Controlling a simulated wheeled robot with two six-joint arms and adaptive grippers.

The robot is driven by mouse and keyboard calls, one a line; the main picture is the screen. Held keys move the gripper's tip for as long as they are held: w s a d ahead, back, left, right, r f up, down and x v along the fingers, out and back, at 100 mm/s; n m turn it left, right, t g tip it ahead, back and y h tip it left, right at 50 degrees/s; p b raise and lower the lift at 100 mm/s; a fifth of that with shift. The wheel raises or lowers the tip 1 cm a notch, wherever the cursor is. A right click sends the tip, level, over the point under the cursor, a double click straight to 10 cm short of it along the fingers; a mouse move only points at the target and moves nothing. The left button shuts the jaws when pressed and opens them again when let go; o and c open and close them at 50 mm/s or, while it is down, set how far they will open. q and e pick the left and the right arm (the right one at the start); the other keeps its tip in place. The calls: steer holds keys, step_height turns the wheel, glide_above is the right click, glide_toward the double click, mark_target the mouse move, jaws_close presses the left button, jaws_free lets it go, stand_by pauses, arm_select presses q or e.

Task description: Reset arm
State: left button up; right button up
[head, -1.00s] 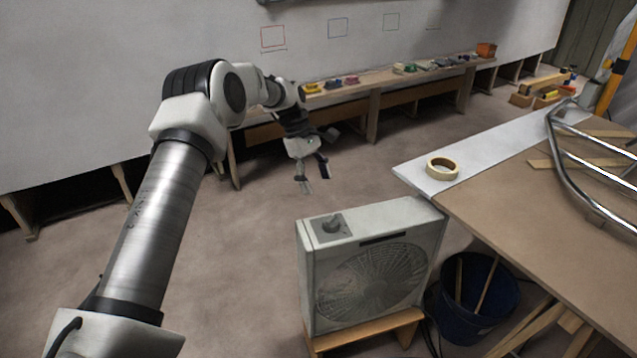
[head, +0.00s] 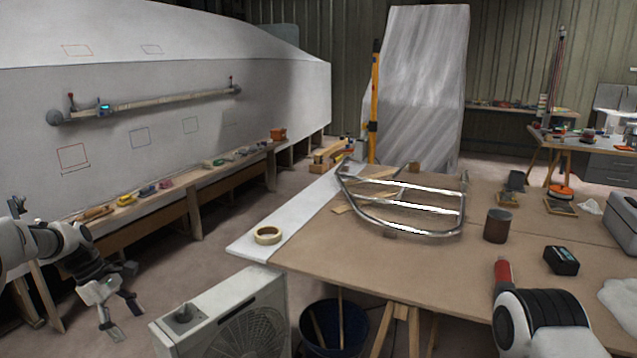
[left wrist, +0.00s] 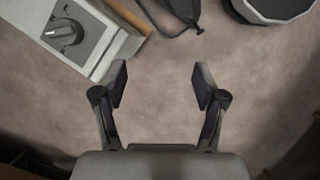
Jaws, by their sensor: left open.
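My left arm comes in from the left edge of the head view and bends down. Its gripper (head: 122,318) hangs over the bare floor, left of the box fan (head: 235,320). In the left wrist view the two fingers (left wrist: 160,85) stand wide apart with only floor between them, so the gripper is open and empty. A white link of my right arm (head: 545,325) shows at the lower right of the head view, in front of the workbench. My right gripper is not seen.
The workbench (head: 400,260) carries a tape roll (head: 267,235), a bent metal rail frame (head: 400,200), a dark can (head: 498,225) and a black box (head: 561,261). A blue bucket (head: 335,328) stands under it. A low shelf (head: 185,190) runs along the hull (head: 200,95).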

arm_select(q)
steer(key=s+d+f+m+g+y+p, duration=0.1)
steer(key=s+d+f+m+g, duration=0.15)
steer(key=s+d+f, duration=0.65)
steer(key=s+d+f+m+g+y+p, duration=0.1)
steer(key=s+d+f+m+g, duration=0.15)
steer(key=s+d+f, duration=0.6)
steer(key=s+d+f+m+t+y, duration=0.1)
steer(key=s+f+m, duration=0.25)
steer(key=s, duration=0.85)
steer(key=s+d+f+m+y, duration=0.15)
steer(key=s+m, duration=0.35)
steer(key=s, duration=0.7)
steer(key=w+m+t, duration=0.2)
steer(key=w+a+m+t, duration=0.1)
steer(key=w+m+t, duration=0.1)
steer(key=shift+w+p, duration=0.35)
arm_select(e)
steer(key=r, duration=0.3)
steer(key=shift+w, duration=0.25)
